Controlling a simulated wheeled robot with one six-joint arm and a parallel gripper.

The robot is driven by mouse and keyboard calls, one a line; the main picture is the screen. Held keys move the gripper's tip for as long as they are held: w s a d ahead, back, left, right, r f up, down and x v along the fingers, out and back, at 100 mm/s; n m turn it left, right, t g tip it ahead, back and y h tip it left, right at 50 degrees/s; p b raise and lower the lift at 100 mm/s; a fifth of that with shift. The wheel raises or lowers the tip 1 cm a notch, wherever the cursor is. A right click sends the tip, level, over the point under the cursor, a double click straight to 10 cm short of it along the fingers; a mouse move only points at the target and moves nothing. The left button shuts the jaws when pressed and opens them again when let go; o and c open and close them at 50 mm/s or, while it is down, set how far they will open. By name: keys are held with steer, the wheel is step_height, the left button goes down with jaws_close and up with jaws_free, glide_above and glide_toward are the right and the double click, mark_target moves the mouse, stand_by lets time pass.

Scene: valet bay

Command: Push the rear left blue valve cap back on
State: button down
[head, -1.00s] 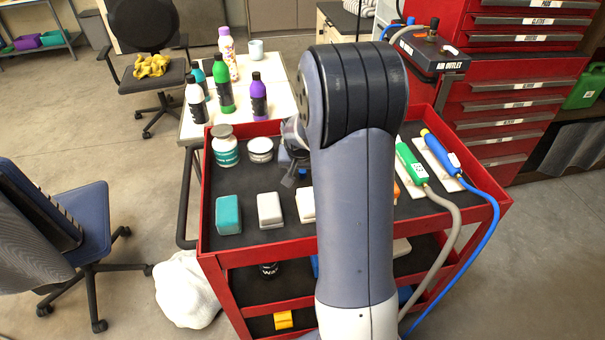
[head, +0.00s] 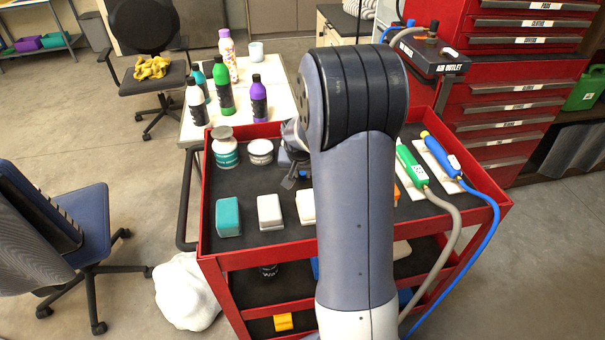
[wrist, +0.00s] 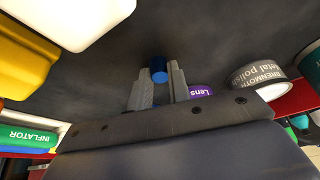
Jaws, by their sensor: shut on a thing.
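The blue valve cap (wrist: 158,68) is between the tips of my gripper's fingers (wrist: 159,80) in the wrist view. My gripper is shut on it, just over the dark mat of the red cart. In the head view my gripper (head: 289,181) is mostly hidden behind my arm; only a dark finger part shows at the arm's left side. No car wheel or valve stem can be made out in either view.
Teal (head: 228,216), grey (head: 270,211) and cream blocks stand at the red cart's (head: 225,253) front left. Behind them are a teal jar (head: 225,154) and a white tin (head: 260,152). Green (head: 411,163) and blue (head: 440,153) hose tools lie at the right.

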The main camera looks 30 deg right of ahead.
mark_target(303, 175)
step_height(303, 175, up, 10)
steer(key=shift+p, duration=0.3)
steer(key=shift+s, duration=0.1)
stand_by(0.3)
